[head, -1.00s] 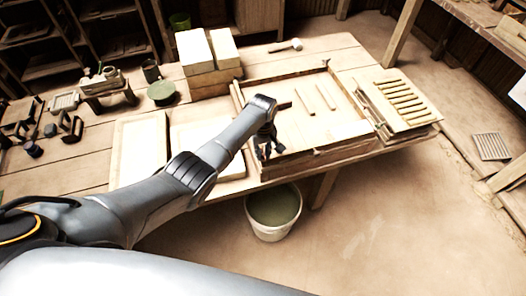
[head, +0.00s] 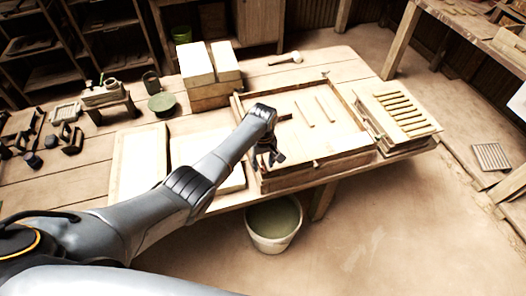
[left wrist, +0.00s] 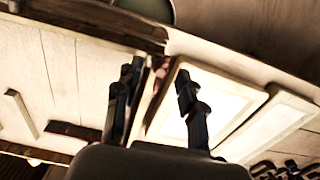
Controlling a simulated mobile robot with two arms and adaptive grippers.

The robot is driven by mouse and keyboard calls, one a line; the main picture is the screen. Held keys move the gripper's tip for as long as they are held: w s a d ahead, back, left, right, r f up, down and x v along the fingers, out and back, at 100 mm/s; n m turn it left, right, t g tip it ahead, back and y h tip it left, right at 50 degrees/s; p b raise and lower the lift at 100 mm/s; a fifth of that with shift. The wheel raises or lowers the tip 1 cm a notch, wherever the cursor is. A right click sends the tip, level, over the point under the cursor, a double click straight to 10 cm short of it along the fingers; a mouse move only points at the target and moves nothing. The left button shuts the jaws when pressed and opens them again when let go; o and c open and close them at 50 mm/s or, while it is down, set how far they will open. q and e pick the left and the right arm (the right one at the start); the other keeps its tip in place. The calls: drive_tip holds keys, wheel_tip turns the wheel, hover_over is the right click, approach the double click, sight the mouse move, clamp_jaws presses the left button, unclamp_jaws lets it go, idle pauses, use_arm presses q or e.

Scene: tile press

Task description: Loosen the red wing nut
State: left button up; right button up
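My left gripper (head: 267,162) hangs over the front left corner of the wooden press frame (head: 330,164) on the table. In the left wrist view my left gripper (left wrist: 158,74) has its two dark fingers spread apart, with nothing held between them. A small dull red piece (left wrist: 160,70), which looks like the red wing nut, shows between the fingers beside the frame's edge. It is blurred, and I cannot tell whether a finger touches it. In the head view the gripper mostly hides that corner. My right gripper is in neither view.
Pale boards (head: 138,165) lie left of the frame, with stacked blocks (head: 210,65) behind. A slatted rack (head: 400,108) stands at the right. A mallet (head: 286,58) lies at the back. A bucket (head: 272,243) stands on the floor below the front edge.

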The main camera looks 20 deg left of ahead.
sight(263, 167)
use_arm(q)
wheel_tip(263, 167, up, 11)
idle(0.3)
idle(0.4)
